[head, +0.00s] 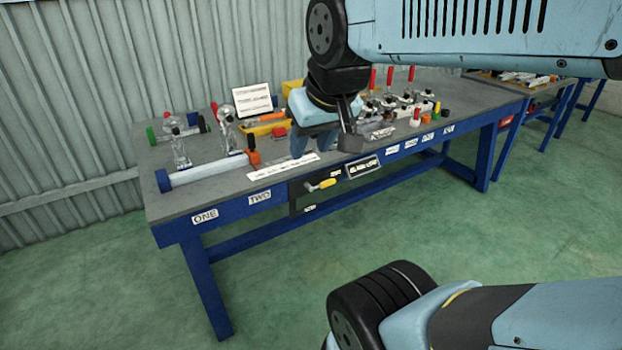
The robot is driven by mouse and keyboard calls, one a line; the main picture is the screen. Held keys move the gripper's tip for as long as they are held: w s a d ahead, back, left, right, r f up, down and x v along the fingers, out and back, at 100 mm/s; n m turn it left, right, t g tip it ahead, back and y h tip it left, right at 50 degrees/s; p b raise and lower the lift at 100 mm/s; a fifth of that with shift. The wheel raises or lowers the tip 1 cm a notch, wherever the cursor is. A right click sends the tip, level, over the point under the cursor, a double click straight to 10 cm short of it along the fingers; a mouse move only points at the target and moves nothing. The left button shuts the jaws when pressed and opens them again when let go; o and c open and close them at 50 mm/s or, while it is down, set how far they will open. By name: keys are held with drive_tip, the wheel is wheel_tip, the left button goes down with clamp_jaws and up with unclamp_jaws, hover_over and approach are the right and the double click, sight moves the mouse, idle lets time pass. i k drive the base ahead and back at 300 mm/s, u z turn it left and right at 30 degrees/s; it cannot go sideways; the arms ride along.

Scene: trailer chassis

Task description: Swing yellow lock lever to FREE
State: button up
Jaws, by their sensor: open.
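The yellow lock lever (327,184) is on a dark panel (300,196) on the front of the blue-framed bench. It lies nearly level, with its yellow end to the right of a pale pivot. Small white labels sit above and below it, too small to read. My gripper (325,146) is above the bench's front edge, above the lever and apart from it. It looks open and empty, though my wrist hides part of it.
The bench top (215,190) holds a white-and-blue cylinder (205,172), clamps, a yellow bin (268,127) and several red-handled fittings. Labels reading ONE and TWO mark the front rail. A lettered plate (363,168) is right of the lever. Green floor (270,290) in front is clear.

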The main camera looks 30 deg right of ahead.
sight(325, 184)
drive_tip(key=u, duration=0.1)
drive_tip(key=i, duration=1)
drive_tip(key=z, duration=0.1)
